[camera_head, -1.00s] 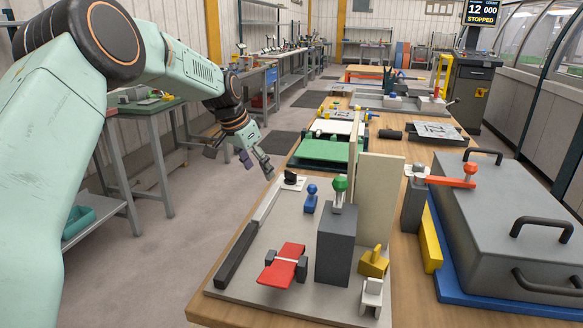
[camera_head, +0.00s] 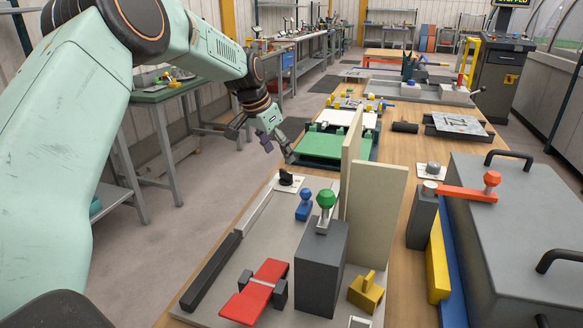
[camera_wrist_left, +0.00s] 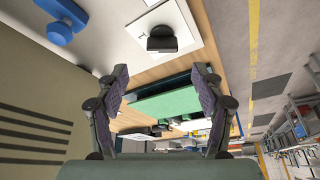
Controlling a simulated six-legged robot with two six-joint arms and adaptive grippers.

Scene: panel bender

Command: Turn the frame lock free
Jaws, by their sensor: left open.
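A black turn knob (camera_head: 287,180) sits on a small white plate at the far left corner of the grey fixture board (camera_head: 215,290). I cannot tell for sure that this knob is the frame lock. It also shows in the left wrist view (camera_wrist_left: 162,40), upper middle, just beyond the fingers. My left gripper (camera_head: 264,142) is open and empty, above and beyond the knob and apart from it. Its two spread fingers also show in the left wrist view (camera_wrist_left: 163,103), with a green panel (camera_wrist_left: 165,104) below between them. My right gripper is out of view.
On the board stand a blue knob (camera_head: 305,206), a green-topped lever on a grey block (camera_head: 320,265), a red clamp (camera_head: 256,292) and a yellow block (camera_head: 366,291). Upright beige panels (camera_head: 372,215) divide the bench. An orange lever (camera_head: 465,192) is beside the grey case (camera_head: 520,230).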

